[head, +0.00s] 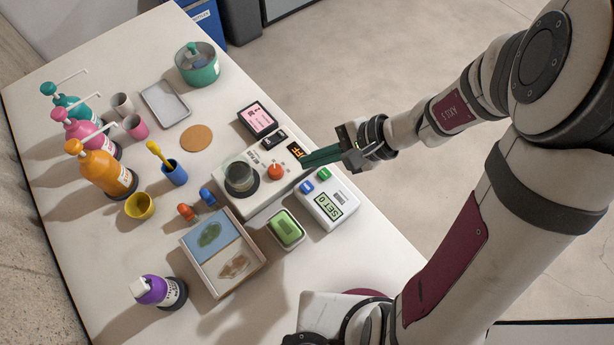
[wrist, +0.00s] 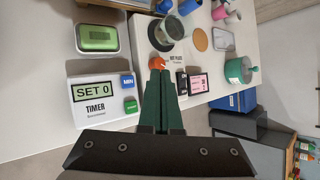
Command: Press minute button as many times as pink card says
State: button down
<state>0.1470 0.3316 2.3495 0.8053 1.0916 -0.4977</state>
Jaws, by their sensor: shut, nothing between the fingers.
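The white timer (head: 327,205) stands near the table's right edge, its display reading "SET 0". In the wrist view the timer (wrist: 98,112) shows a blue button marked MIN (wrist: 127,81) and a green button (wrist: 131,106) beside it. The pink card (head: 257,119) is in a dark frame behind the hot plate; it also shows in the wrist view (wrist: 199,84), its writing too small to read. My gripper (head: 306,160) is shut and empty, its green fingers above the hot plate's right end, apart from the timer buttons.
Pump bottles (head: 103,170) and cups line the left side.

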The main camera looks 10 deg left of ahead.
aim_at(312, 186)
notch_tip(312, 186, down, 7)
jog(key=shift+f, duration=0.2)
dwell(2.1)
jog(key=shift+f, duration=0.4)
jog(key=shift+f, duration=0.45)
dwell(0.5)
jog(key=shift+r, duration=0.9)
jog(key=shift+r, duration=0.1)
jog(key=shift+r, duration=2.4)
dwell(0.5)
